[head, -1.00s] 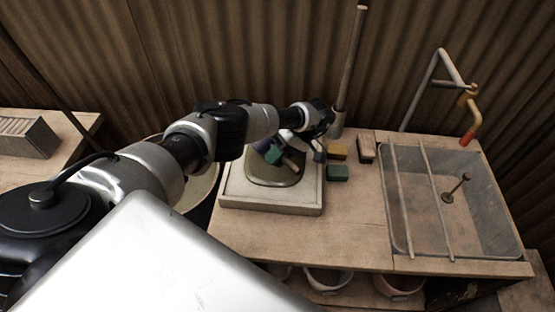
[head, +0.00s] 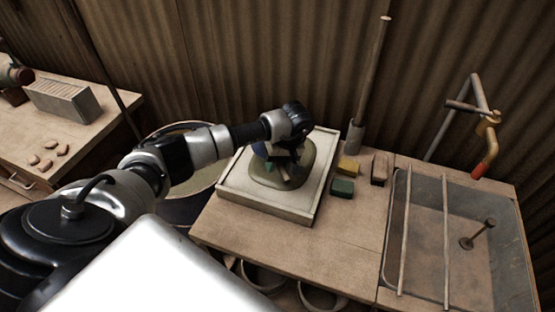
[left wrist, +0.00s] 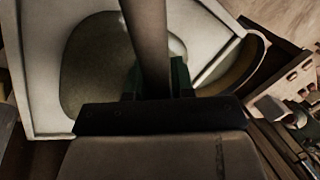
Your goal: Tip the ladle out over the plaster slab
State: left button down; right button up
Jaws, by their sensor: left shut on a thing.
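The plaster slab (head: 228,188) is a pale square block with a raised rim on the bench. A grey-green puddle (head: 262,182) lies on it, and it also shows in the left wrist view (left wrist: 84,70). My left gripper (head: 284,160) is over the slab, pointing down. In the left wrist view its fingers (left wrist: 155,82) are shut on the ladle's handle (left wrist: 147,38), a thick grey-brown bar running up the picture. The ladle's bowl is hidden, so I cannot tell its tilt or whether it holds anything. My right gripper is not in view.
A round bucket (head: 183,212) stands left of the slab. Green (head: 342,188) and yellow (head: 348,166) blocks, a brown block (head: 379,170) and an upright pole (head: 370,80) are to the right. The bench front is clear.

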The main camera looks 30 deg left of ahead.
pick_arm(q)
notch_tip(320, 180, down, 2)
jog(key=t+h+b, duration=0.1)
jog(key=t+h, duration=0.2)
jog(key=shift+d+f, duration=0.15)
jog(key=shift+w+r+t, duration=0.25)
jog(key=shift+r+t, duration=0.35)
jog(key=shift+r, duration=0.45)
jog(key=shift+d+r+h+p, duration=0.15)
jog(key=shift+r+h+p, duration=0.25)
jog(key=shift+r, duration=0.55)
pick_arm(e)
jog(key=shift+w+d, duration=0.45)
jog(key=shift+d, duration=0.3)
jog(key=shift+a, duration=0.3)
